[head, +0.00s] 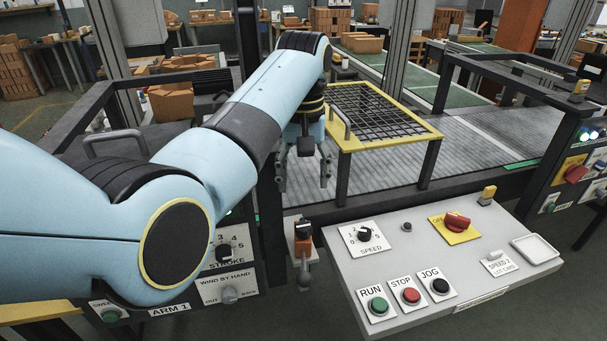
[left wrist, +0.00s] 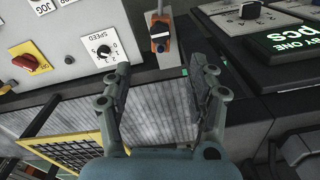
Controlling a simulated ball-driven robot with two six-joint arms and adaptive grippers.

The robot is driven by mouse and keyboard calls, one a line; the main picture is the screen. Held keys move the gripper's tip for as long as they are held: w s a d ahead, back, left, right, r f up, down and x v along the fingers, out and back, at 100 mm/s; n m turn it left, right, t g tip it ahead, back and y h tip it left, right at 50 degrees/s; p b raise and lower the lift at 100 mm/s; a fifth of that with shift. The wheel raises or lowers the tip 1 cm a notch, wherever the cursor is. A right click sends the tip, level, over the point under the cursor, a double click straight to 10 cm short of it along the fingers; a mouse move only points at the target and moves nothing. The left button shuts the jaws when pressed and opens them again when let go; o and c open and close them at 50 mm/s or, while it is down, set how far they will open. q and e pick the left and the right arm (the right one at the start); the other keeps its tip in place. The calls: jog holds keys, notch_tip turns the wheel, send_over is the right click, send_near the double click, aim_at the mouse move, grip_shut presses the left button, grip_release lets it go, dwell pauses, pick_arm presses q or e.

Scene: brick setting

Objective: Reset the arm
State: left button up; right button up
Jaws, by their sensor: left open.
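My left arm reaches in from the left in the head view. My left gripper (head: 304,182) hangs pointing down, open and empty, above the dark rail behind the control panel. It also shows in the left wrist view (left wrist: 160,72), its fingers apart with nothing between them. A small orange and black switch (head: 303,230) on a pale bracket stands below the gripper, apart from it. The switch shows beyond the fingertips in the left wrist view (left wrist: 160,32). A panel labelled ARM 1 (head: 170,310) at lower left carries a STROKE dial (head: 224,251) and a WIND BY HAND knob (head: 229,294). My right gripper is not seen.
The grey control panel (head: 450,250) holds a SPEED dial (head: 364,234), a red knob on a yellow plate (head: 457,221), and green, red and black buttons. A yellow-framed mesh guard (head: 390,143) stands over the conveyor (head: 480,147). Dark rails surround it.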

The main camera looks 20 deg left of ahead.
pick_arm(q)
jog(key=s+a+f+g+b, duration=0.2)
jog(key=s+f+b, duration=0.2)
jog(key=s+f, duration=0.6)
jog(key=s+a+f+g+b, duration=0.1)
jog(key=s+a+f+b, duration=0.15)
jog(key=s+f, duration=0.8)
jog(key=s+a+f+g+b, duration=0.15)
jog(key=s+f+b, duration=0.25)
jog(key=f, duration=1.2)
jog(key=s+a+f+m+t+b, duration=0.1)
jog(key=s+a+f+b, duration=0.2)
jog(key=s+f, duration=0.7)
jog(key=s+a+f+m+t+y+b, duration=0.1)
jog(key=s+a+f+b, duration=0.25)
jog(key=s+f, duration=0.65)
jog(key=s+a+f+m+t+b, duration=0.15)
jog(key=s+f+b, duration=0.4)
jog(key=s, duration=0.75)
jog(key=shift+m+t, duration=0.25)
jog(key=shift+t, duration=0.65)
jog(key=shift+w+a+f+p, duration=0.1)
jog(key=shift+w+f+p, duration=0.25)
jog(key=shift+w, duration=0.35)
jog(key=shift+w+f+p, duration=0.3)
jog(key=shift+w+p, duration=0.1)
jog(key=shift+w, duration=0.35)
jog(key=shift+w+a+f+p, duration=0.1)
jog(key=shift+w+f+p, duration=0.25)
jog(key=shift+w, duration=0.35)
